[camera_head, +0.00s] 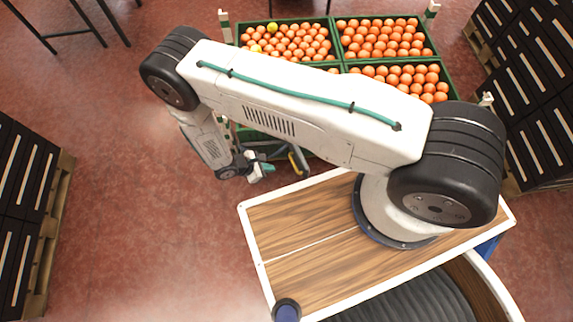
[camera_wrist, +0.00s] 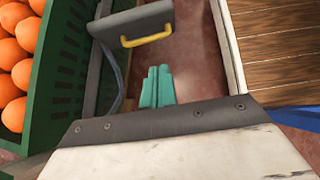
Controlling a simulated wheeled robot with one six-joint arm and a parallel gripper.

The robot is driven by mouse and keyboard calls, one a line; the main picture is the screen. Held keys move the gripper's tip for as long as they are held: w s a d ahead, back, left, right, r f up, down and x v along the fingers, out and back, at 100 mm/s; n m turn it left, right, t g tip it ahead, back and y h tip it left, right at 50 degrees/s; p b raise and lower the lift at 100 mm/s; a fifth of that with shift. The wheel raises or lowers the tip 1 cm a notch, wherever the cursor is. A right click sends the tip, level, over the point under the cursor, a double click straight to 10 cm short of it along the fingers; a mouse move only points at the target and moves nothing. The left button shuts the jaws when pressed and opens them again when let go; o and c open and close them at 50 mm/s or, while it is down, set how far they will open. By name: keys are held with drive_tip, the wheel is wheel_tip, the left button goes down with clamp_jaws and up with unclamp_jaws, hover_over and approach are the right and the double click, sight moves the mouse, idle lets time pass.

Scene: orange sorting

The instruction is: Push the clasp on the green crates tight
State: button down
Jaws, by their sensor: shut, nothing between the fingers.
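The green crates (camera_head: 342,62), full of oranges, stand beyond my arm in the head view. One crate's slatted side wall (camera_wrist: 66,70) fills the left of the wrist view. A dark grey plate with a yellow bar (camera_wrist: 147,40), perhaps the clasp, shows beside that wall; a yellow curved piece (camera_head: 299,158) shows near my gripper in the head view. My gripper (camera_wrist: 157,84) has its teal fingers together and empty, just below the yellow bar in the wrist picture and apart from it in the image. In the head view my gripper (camera_head: 262,172) is partly hidden beside my arm.
A wood-topped surface with a white rim (camera_head: 290,222) lies close to the right of my gripper. Stacks of black crates stand at the left (camera_head: 22,190) and right (camera_head: 530,90). Open red floor (camera_head: 110,150) lies to the left.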

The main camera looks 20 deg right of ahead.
drive_tip(key=w+x, duration=0.2)
drive_tip(key=x, duration=1)
drive_tip(key=shift+w+t+y, duration=0.25)
drive_tip(key=shift+t+y, duration=0.05)
drive_tip(key=shift+y, duration=0.1)
drive_tip(key=shift+s+f+n, duration=0.1)
drive_tip(key=shift+n, duration=0.2)
